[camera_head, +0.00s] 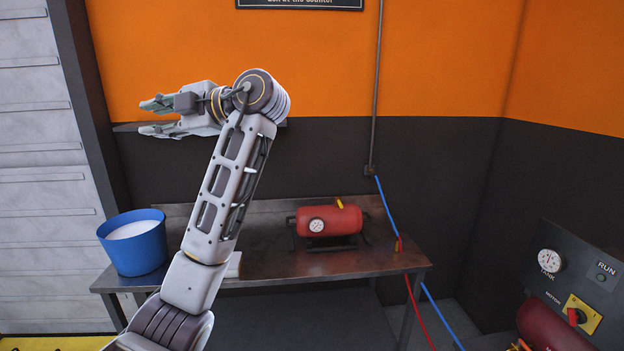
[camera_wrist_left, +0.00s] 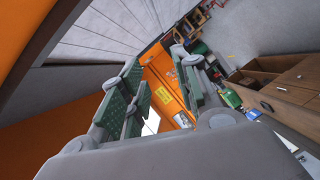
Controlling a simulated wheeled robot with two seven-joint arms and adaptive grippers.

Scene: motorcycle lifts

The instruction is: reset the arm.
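My left arm rises from the bottom of the head view and bends at the top. My left gripper (camera_head: 152,117) points to the left there, in front of the orange and dark wall and above the bench. Its two fingers are apart with nothing between them. In the left wrist view the green-padded fingers of the left gripper (camera_wrist_left: 162,95) also stand apart and empty. My right gripper is not in view.
A metal bench (camera_head: 285,262) holds a blue bucket (camera_head: 140,250) with white contents and a red tank (camera_head: 335,222) with a gauge. Blue and red hoses (camera_head: 418,310) hang at its right end. A control panel (camera_head: 590,275) stands at right. A wooden cabinet (camera_wrist_left: 285,90) shows in the wrist view.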

